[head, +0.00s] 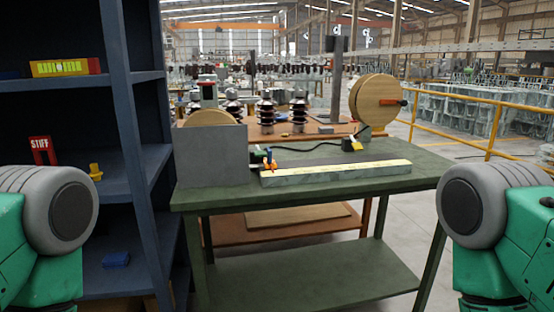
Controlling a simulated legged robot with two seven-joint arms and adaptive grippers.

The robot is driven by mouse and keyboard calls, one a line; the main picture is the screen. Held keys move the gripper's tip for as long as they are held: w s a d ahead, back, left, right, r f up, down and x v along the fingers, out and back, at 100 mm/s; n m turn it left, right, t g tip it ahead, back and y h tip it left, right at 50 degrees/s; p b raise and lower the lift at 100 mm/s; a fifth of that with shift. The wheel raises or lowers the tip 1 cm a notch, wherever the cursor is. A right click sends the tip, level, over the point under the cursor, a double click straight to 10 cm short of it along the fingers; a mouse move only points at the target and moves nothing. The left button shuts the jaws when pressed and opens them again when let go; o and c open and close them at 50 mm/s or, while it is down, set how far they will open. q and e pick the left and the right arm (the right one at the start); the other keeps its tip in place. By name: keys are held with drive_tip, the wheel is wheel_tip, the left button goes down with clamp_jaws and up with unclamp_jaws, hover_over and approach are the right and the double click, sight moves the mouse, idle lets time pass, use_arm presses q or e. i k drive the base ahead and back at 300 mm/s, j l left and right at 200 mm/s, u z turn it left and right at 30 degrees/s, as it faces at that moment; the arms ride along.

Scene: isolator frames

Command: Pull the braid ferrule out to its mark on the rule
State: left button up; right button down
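A long rule (340,171) with a pale yellow top face and a grey body lies on the green table (310,197), running left to right. At its left end are small orange, red and blue parts (269,161). The braid ferrule may be among them, but they are too small to tell. The mark on the rule cannot be made out. A grey upright panel or box (212,157) stands left of the rule, with a round wooden disc (209,118) partly hidden behind it. Neither of my grippers is in view; only parts of my arms show at both lower edges.
A dark blue shelf (146,75) stands close on the left. A rear bench (307,130) carries dark ribbed insulators (266,112) and a large wooden reel (378,101). A black cable runs to a yellow-and-black piece (352,144). The green table's front strip is clear.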

sight(269, 163)
drive_tip(key=i+u, duration=0.3)
drive_tip(key=i, duration=0.15)
drive_tip(key=i+l+u, duration=0.3)
drive_tip(key=i+j, duration=0.1)
